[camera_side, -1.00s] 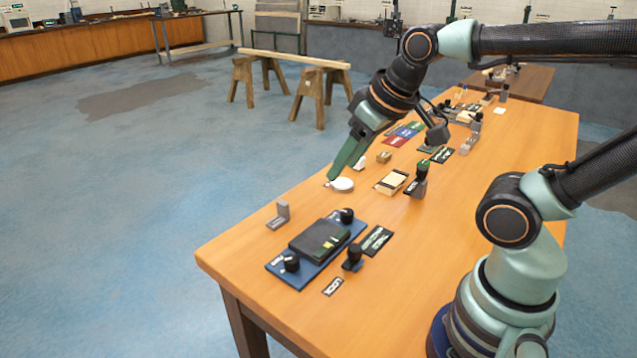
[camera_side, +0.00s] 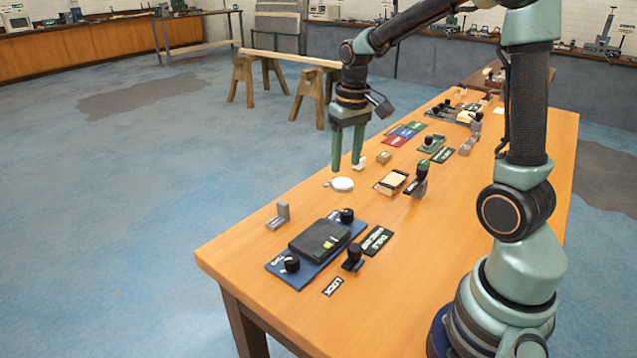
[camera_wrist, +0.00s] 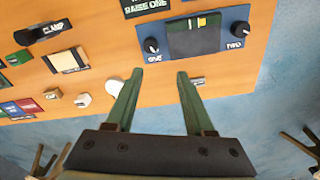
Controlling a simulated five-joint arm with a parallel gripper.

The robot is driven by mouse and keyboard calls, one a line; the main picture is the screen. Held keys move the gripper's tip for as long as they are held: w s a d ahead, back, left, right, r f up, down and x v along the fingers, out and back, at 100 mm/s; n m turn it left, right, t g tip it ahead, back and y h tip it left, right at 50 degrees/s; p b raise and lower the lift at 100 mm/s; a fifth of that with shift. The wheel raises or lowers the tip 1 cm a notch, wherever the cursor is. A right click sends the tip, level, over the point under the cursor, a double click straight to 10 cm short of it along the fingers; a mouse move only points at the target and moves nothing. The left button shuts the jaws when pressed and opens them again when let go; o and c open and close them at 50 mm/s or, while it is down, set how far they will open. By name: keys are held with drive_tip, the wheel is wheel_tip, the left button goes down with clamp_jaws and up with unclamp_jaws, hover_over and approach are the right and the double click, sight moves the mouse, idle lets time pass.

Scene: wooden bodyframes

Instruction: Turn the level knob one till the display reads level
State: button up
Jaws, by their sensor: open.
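The level panel is a blue plate (camera_side: 275,266) with a dark display box (camera_side: 312,243) and a black knob near each end. Level knob one (camera_side: 347,215) is at its far end, and knob two (camera_side: 291,263) at the near end. In the wrist view, knob one (camera_wrist: 151,45) is left of the display (camera_wrist: 193,38) and knob two (camera_wrist: 240,29) right. The display shows small green and yellow marks; its reading is too small to tell. My gripper (camera_side: 346,168) is open and empty, fingers down, above the table beyond knob one. It also shows in the wrist view (camera_wrist: 160,75).
A grey bracket (camera_side: 280,216) stands left of the panel. A black-topped post (camera_side: 352,257) and labels sit on its right. A white disc (camera_side: 342,184) and a clamp fixture (camera_side: 418,182) lie beyond it. The table's (camera_side: 240,262) near left corner is bare.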

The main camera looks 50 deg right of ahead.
sight(347, 211)
drive_tip(key=shift+g, duration=0.4)
drive_tip(key=f, duration=0.5)
drive_tip(key=d+f, duration=0.1)
drive_tip(key=f, duration=0.4)
drive_tip(key=d+f, duration=0.1)
drive_tip(key=f, duration=0.3)
drive_tip(key=shift+w+d+f, duration=0.2)
drive_tip(key=shift+w+f, duration=0.1)
drive_tip(key=shift+f, duration=0.1)
clamp_jaws()
drive_tip(key=shift+m, duration=1.9)
unclamp_jaws()
